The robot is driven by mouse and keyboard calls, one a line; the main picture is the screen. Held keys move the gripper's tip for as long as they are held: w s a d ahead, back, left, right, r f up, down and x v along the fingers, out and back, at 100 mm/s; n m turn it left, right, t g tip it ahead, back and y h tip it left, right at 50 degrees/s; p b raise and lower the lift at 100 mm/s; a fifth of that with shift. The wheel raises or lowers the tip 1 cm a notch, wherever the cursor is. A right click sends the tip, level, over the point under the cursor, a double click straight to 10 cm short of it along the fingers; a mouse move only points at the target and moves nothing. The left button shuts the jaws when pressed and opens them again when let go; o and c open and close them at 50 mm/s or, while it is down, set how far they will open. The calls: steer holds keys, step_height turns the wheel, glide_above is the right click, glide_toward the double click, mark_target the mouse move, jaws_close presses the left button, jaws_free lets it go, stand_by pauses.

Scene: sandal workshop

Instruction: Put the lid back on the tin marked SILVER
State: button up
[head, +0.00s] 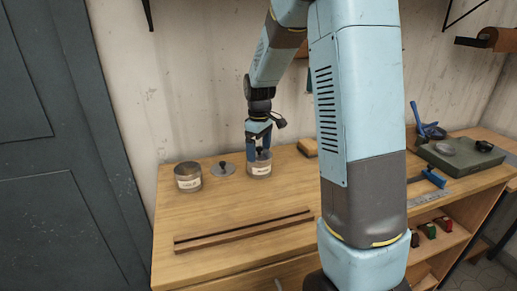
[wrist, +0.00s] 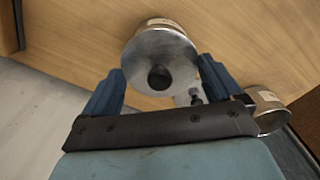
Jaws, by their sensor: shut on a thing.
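Two tins with pale labels stand on the wooden bench; I cannot read which is marked SILVER. The left tin (head: 188,182) looks open at the top. A grey lid with a dark knob (head: 222,170) lies flat between the tins. My gripper (head: 259,151) is over the right tin (head: 260,171), pointing down.
A wooden strip with a dark groove (head: 243,230) lies along the bench front. To the right are a dark green slab (head: 460,158), a blue-handled tool (head: 431,178) and a metal ruler (head: 428,198). The wall is close behind the tins.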

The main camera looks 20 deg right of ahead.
stand_by(0.3)
steer(key=o, duration=0.7)
steer(key=shift+r, duration=3.5)
steer(key=shift+c, duration=0.6)
jaws_close()
